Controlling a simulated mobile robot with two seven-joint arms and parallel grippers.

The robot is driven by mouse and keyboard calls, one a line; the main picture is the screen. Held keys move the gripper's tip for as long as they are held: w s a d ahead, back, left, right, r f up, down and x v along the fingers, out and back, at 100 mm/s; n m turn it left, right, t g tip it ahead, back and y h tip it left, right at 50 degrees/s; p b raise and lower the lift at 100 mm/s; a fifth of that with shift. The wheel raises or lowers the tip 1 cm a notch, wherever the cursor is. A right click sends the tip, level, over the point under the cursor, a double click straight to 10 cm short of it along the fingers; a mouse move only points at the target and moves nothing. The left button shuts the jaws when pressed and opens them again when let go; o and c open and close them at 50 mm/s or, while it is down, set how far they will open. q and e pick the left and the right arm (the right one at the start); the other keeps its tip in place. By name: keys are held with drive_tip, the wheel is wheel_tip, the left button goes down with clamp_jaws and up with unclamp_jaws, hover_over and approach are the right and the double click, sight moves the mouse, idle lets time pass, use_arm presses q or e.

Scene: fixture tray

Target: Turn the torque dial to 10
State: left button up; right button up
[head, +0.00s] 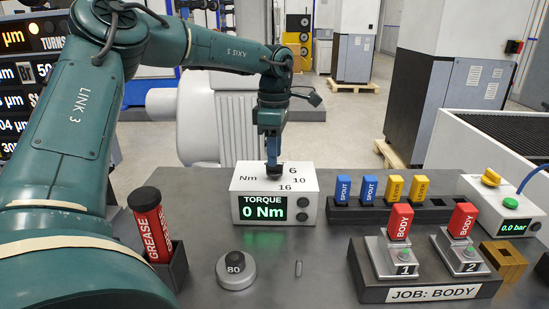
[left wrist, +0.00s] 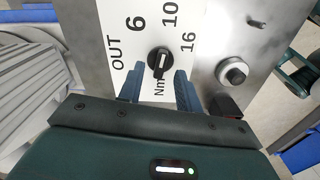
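The torque box (head: 248,183) is a white case on the bench, its green display reading "TORQUE 0 Nm". Its black torque dial (head: 274,172) sits on the top face, and the left wrist view shows the dial (left wrist: 160,62) among the printed marks OUT, 6, 10 and 16. A white line runs along the knob; I cannot tell for sure which mark it points to. My left gripper (head: 272,157) points down over the dial. In the left wrist view its blue fingers (left wrist: 158,88) are apart, one on either side of the knob, with gaps showing. My right gripper is not in view.
A red grease tube (head: 151,232) stands in a holder at left. A round knob marked 80 (head: 236,270) and a small pin (head: 298,268) lie in front. At right are a JOB: BODY fixture (head: 433,292), a rack of blue and yellow blocks (head: 400,210) and a gauge box (head: 511,207).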

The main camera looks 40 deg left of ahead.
use_arm(q)
wheel_tip(320, 180, up, 11)
drive_tip(key=shift+p, duration=0.4)
drive_tip(key=shift+f, duration=0.1)
